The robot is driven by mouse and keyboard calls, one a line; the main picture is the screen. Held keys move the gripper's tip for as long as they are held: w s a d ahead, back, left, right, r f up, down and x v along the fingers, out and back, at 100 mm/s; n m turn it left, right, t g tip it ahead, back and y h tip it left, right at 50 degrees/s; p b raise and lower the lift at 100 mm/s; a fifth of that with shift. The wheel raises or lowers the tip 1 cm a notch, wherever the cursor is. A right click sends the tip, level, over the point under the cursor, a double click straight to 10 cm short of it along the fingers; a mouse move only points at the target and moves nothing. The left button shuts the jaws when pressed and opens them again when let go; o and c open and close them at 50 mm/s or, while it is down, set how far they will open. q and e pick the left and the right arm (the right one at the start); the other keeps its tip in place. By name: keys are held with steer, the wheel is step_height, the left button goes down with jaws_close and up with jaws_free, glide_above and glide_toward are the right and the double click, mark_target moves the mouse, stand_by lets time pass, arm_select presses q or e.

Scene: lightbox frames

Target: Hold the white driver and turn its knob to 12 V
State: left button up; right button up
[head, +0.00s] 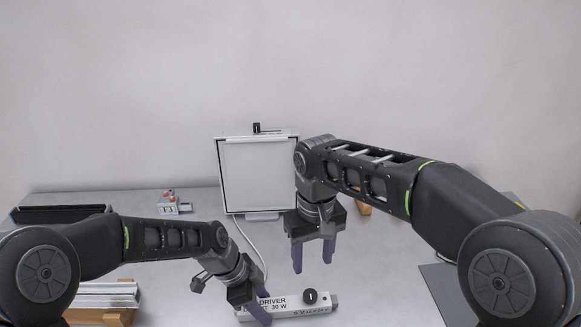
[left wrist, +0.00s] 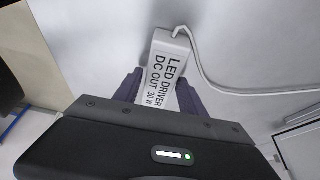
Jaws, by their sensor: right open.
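The white driver (head: 288,301) lies on the table at the front, with a white cable at one end. Its lettering reads "LED DRIVER DC OUT 30 W" in the left wrist view (left wrist: 162,72). The black knob (head: 310,296) is on its right part; its setting is too small to read. My left gripper (head: 259,299) has its purple fingers on both sides of the driver's left part, seemingly against it; they also show in the left wrist view (left wrist: 160,94). My right gripper (head: 312,263) is open and empty, pointing down above the knob.
A white lightbox frame (head: 258,178) stands at the back middle. A small grey and orange part (head: 174,203) lies to its left. A black channel (head: 60,213) and silver profiles (head: 108,293) are at the left. A dark mat (head: 440,282) lies at the right.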

arm_select(q)
steer(key=shift+o, duration=1.3)
steer(key=v, duration=1.2)
